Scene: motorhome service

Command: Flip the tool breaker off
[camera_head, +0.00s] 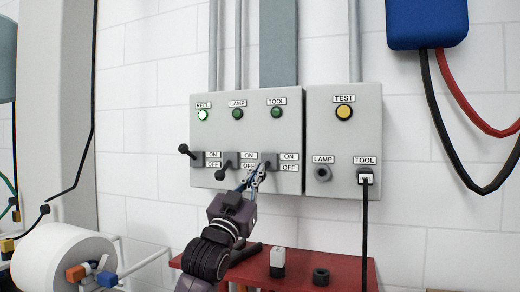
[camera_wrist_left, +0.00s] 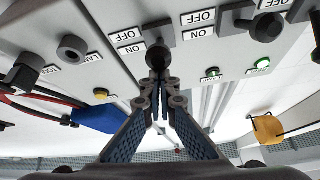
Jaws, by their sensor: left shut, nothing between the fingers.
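The tool breaker (camera_head: 270,159) is the rightmost of three levers on the grey panel (camera_head: 205,118), beside its own ON/OFF labels. Its outer end is hidden by my gripper in the head view. In the left wrist view the tool breaker's dark knob (camera_wrist_left: 157,56) sits just beyond my fingertips; I cannot tell if they touch. The green TOOL light (camera_head: 277,113) looks dark, like the LAMP light (camera_head: 238,114). My left gripper (camera_head: 256,177) is shut and empty at the lever, also seen in the left wrist view (camera_wrist_left: 160,85). My right gripper is out of view.
The lamp breaker (camera_head: 222,174) points down close left of my gripper. The reel breaker (camera_head: 185,150) points up and its light (camera_head: 203,115) is lit. A black cable hangs from the TOOL socket (camera_head: 365,177). A red table (camera_head: 345,270) stands below.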

